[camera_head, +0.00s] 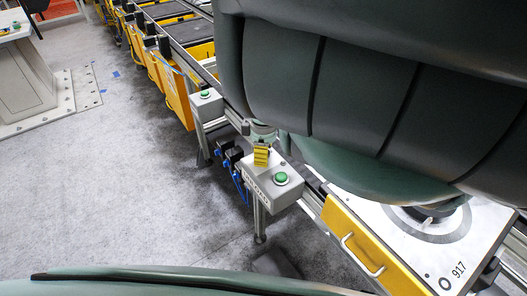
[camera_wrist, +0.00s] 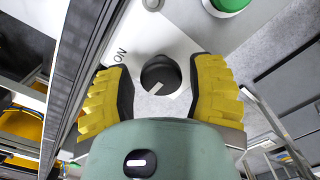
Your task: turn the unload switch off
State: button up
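The unload switch is a black round knob (camera_wrist: 160,75) with a white mark, set in a pale plate in the wrist view. The letters ON are printed up and left of it; the white mark points down and left, away from them. My gripper (camera_wrist: 161,82) is open, with one yellow ribbed finger on each side of the knob and a visible gap on both sides. In the head view my gripper (camera_head: 261,155) is over the grey switch box (camera_head: 272,192), and the knob is hidden there.
A green button (camera_head: 281,178) sits on the same box, close to the gripper; it also shows in the wrist view (camera_wrist: 231,4). A second box (camera_head: 207,104) with a green button stands farther back. A yellow-fronted drawer (camera_head: 365,245) lies right. Open floor (camera_head: 110,200) is left.

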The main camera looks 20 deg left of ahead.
jog(key=shift+o, duration=1.1)
jog(key=shift+r, duration=0.1)
notch_tip(320, 180, up, 6)
jog(key=shift+w+f, duration=0.1)
jog(key=shift+r, duration=0.8)
